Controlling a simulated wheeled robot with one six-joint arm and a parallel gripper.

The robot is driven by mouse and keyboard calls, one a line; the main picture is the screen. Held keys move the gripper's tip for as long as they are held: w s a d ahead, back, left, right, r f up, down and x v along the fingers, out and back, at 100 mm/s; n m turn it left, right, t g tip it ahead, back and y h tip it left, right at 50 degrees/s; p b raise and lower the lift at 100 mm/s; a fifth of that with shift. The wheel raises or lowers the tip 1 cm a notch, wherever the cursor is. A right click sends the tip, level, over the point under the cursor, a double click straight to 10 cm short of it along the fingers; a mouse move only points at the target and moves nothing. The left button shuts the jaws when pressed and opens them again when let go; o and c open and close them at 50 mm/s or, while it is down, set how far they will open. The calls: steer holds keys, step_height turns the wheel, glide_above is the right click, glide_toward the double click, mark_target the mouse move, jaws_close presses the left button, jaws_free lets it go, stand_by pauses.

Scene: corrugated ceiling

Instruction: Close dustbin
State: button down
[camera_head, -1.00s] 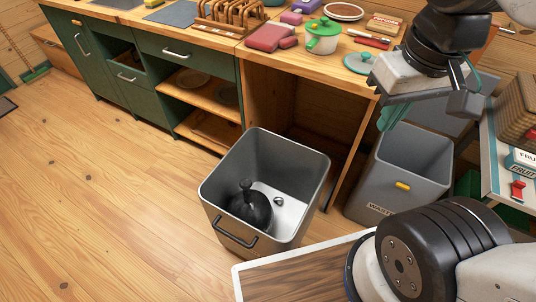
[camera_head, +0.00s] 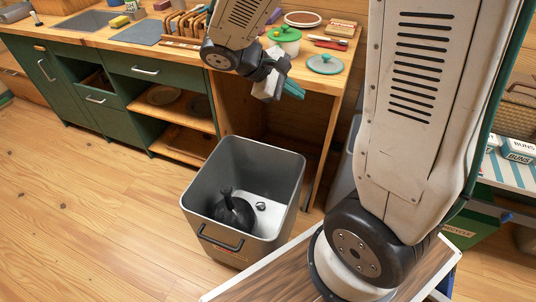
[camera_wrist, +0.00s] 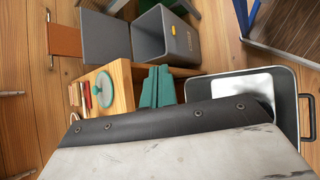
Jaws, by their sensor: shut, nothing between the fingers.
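A grey waste bin stands open in the wrist view (camera_wrist: 188,42), with a yellow tab on its front. Its flat grey lid (camera_wrist: 105,38) is raised beside its opening. In the head view my arm hides most of this bin; only a grey strip (camera_head: 342,170) shows. A second grey open-topped bin (camera_head: 292,190) with a front handle stands on the floor and holds a black bag (camera_head: 234,212).
A wooden counter (camera_head: 180,58) with green cabinets runs along the back. A green-lidded pot (camera_head: 285,40) and a teal lid (camera_head: 325,64) sit on it near my gripper. The wooden floor (camera_head: 80,190) at left is clear.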

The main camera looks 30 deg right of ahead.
steer(key=w+f+n+t+h, duration=0.3)
steer(key=w+f+n, duration=0.3)
steer(key=f, duration=0.4)
steer(key=w+f+n+t+h, duration=0.2)
steer(key=w+f+n, duration=0.2)
steer(key=w+f, duration=0.45)
steer(key=n+t+y, duration=0.3)
steer(key=n+t, duration=0.3)
steer(key=n, duration=0.3)
glide_toward(271, 150)
steer(key=shift+t, duration=0.3)
steer(key=x, duration=0.5)
steer(key=shift+d+f, duration=0.2)
steer(key=shift+f, duration=0.1)
steer(key=shift+w+d, duration=0.25)
steer(key=shift+d, duration=0.15)
